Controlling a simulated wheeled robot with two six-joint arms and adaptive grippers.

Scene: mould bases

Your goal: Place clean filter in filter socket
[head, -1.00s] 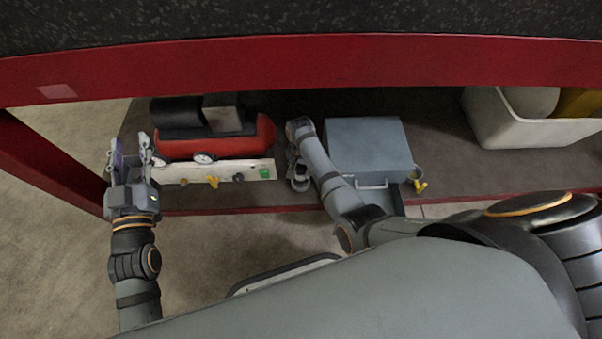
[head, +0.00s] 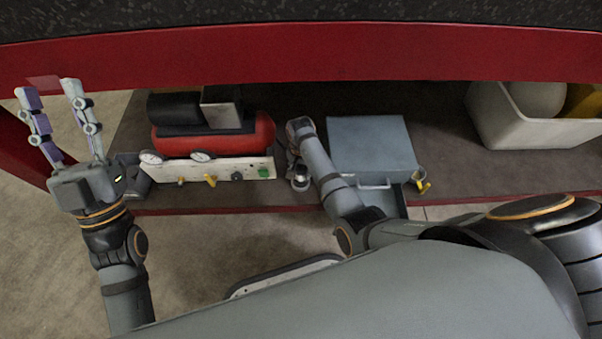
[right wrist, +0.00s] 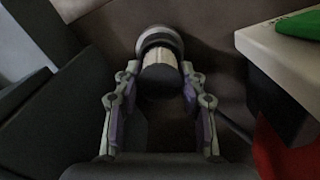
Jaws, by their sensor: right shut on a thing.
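In the right wrist view, the filter (right wrist: 159,66) is a short cylinder with a pale band and a dark end. My right gripper (right wrist: 159,76) is shut on it, one finger at each side. A round grey rim (right wrist: 160,37) lies directly at its far end; I cannot tell whether this rim is the socket or part of the filter. In the head view, my right gripper is mostly hidden by its own wrist, beside a small silver round part (head: 300,181). My left gripper (head: 49,92) is open and empty at the far left, fingers pointing up.
A red compressor (head: 225,140) with gauges and a white panel (head: 225,171) stands left of my right arm. A blue-grey box (head: 372,145) with an open drawer stands right of it. A white bin (head: 530,130) is farther right. The red bench beam (head: 300,55) runs above the shelf.

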